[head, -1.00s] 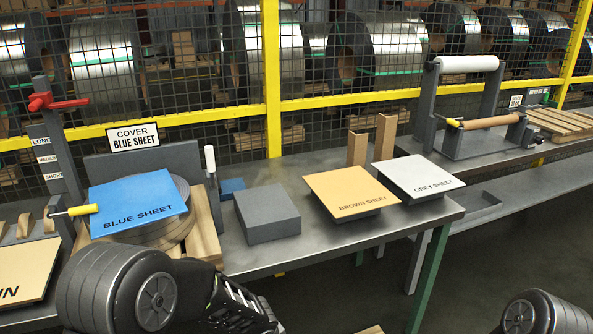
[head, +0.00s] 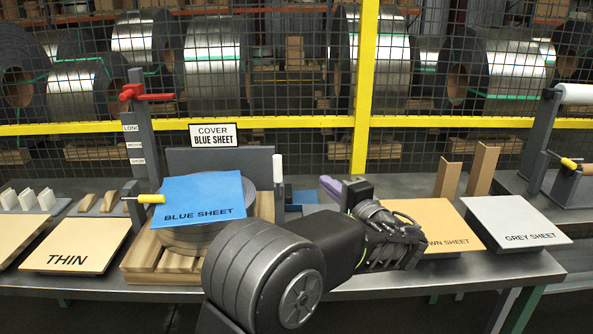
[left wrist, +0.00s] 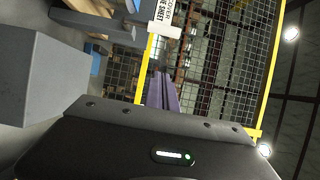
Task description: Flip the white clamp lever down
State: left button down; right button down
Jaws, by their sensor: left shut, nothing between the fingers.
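The white clamp lever (head: 278,168) stands upright on a grey post just right of the blue sheet (head: 200,196). The sheet lies on a coil (head: 262,215) on a wooden pallet (head: 150,250). My left gripper (head: 330,188) is to the right of the lever, apart from it, with its purple fingers together and empty. My right gripper is not in view.
My left arm hides part of the bench and the grey block, which shows in the left wrist view (left wrist: 40,75). A brown sheet (head: 430,215) and grey sheet (head: 515,222) lie right. A yellow-handled lever (head: 150,198) and red clamp (head: 140,93) stand left.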

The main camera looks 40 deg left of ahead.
aim_at(278, 179)
pick_arm(q)
jog(key=shift+a, duration=0.15)
jog(key=w+a+p, duration=0.1)
jog(key=a+p, duration=0.1)
jog(key=a, duration=0.9)
jog(key=shift+w+a+p, duration=0.2)
jog(key=shift+w+p, duration=0.05)
jog(key=shift+p, duration=0.15)
